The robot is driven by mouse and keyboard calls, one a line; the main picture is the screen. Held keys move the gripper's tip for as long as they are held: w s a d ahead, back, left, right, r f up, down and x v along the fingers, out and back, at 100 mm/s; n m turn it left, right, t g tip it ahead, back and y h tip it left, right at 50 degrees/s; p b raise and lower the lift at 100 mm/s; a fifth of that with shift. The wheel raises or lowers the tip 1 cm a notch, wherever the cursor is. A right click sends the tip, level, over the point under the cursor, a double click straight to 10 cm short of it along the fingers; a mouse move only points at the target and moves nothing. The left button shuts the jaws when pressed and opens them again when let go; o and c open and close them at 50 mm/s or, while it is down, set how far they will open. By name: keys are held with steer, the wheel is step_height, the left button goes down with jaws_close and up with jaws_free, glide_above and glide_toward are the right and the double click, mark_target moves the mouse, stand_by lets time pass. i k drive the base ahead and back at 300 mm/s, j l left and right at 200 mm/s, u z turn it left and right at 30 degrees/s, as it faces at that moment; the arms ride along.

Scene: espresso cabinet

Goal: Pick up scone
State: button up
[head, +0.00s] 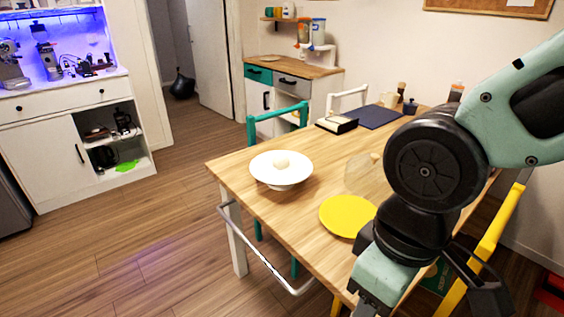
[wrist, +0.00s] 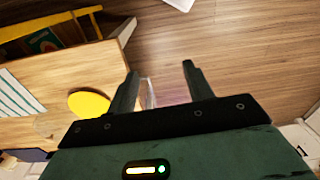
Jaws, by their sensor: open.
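A small pale lump, which looks like the scone (head: 282,164), sits in a wide white dish (head: 262,178) near the table's left end in the head view. I cannot make out its details. My gripper (wrist: 160,80) is open and empty in the wrist view, its two fingers spread over the floor and the table's edge. The gripper is well apart from the scone, which I cannot see in the wrist view.
A yellow plate (head: 347,215) and a see-through cover-like object (head: 361,176) are on the wooden table (head: 222,166) between dish and arm. A metal rail (head: 262,254) runs along the table's edge. A teal chair (head: 277,116) stands behind. The floor at left is clear.

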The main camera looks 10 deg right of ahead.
mark_target(280, 161)
steer(key=j, duration=0.6)
steer(key=i+j+z, duration=0.1)
steer(key=j, duration=0.35)
steer(key=i+j+z, duration=0.15)
steer(key=j, duration=0.3)
steer(key=i+j+z, duration=0.1)
steer(key=j, duration=0.35)
steer(key=i+j+z, duration=0.1)
steer(key=j, duration=0.35)
steer(key=i+j+z, duration=0.15)
steer(key=i, duration=0.4)
steer(key=i+j+z, duration=0.15)
steer(key=i+j, duration=0.2)
steer(key=i, duration=0.15)
